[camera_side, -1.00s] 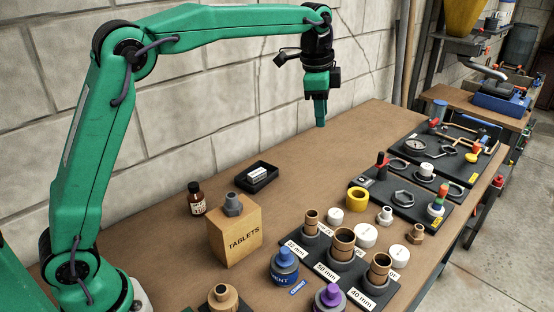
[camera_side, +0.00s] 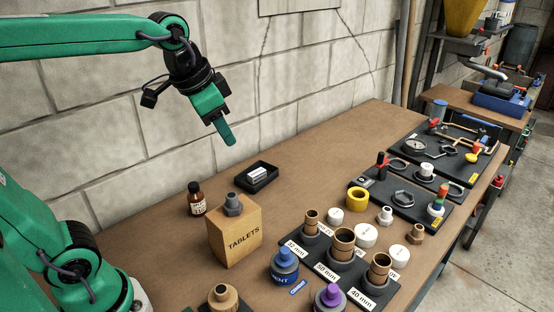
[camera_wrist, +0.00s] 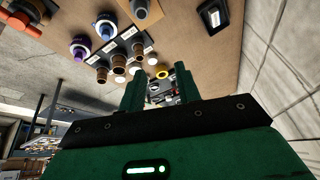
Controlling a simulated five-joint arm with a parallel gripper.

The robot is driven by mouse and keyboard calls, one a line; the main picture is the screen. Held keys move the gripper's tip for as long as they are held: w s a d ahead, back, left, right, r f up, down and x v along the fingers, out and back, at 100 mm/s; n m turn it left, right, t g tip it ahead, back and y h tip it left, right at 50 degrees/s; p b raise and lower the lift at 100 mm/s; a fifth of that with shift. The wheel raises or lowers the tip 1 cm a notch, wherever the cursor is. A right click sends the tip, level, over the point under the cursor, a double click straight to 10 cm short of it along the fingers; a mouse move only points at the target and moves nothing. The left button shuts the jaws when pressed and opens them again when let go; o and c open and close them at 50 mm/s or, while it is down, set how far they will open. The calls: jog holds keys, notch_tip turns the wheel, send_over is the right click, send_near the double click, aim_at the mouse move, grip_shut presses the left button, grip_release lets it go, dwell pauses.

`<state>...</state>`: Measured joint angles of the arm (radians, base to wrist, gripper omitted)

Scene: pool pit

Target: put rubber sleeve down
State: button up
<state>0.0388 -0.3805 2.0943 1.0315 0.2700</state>
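A grey piece (camera_side: 233,204) with a wider lower part, possibly the rubber sleeve, stands upright on the wooden TABLETS box (camera_side: 236,240). It also shows at the top edge of the wrist view (camera_wrist: 141,8). My gripper (camera_side: 229,139) is in the air above the bench's back edge, tilted, well above and apart from the box and the black tray. In the wrist view its two green fingers (camera_wrist: 158,76) stand apart with nothing between them. I cannot tell for certain which piece is the sleeve.
A small black tray (camera_side: 258,185) and a brown bottle (camera_side: 196,198) stand behind the box. A black rack (camera_side: 337,268) with labelled brown fittings, and blue and purple-capped containers, stand in front right. Tool boards lie farther right. The block wall is close behind; the back middle bench is clear.

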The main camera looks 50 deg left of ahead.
jog(key=s+a+f+n+t, duration=0.1)
jog(key=s+f+n, duration=0.2)
jog(key=s+f, duration=0.3)
jog(key=s, duration=0.3)
jog(key=shift+s+n, duration=0.25)
jog(key=shift+n, duration=0.05)
jog(key=shift+a+f, duration=0.1)
dwell(0.6)
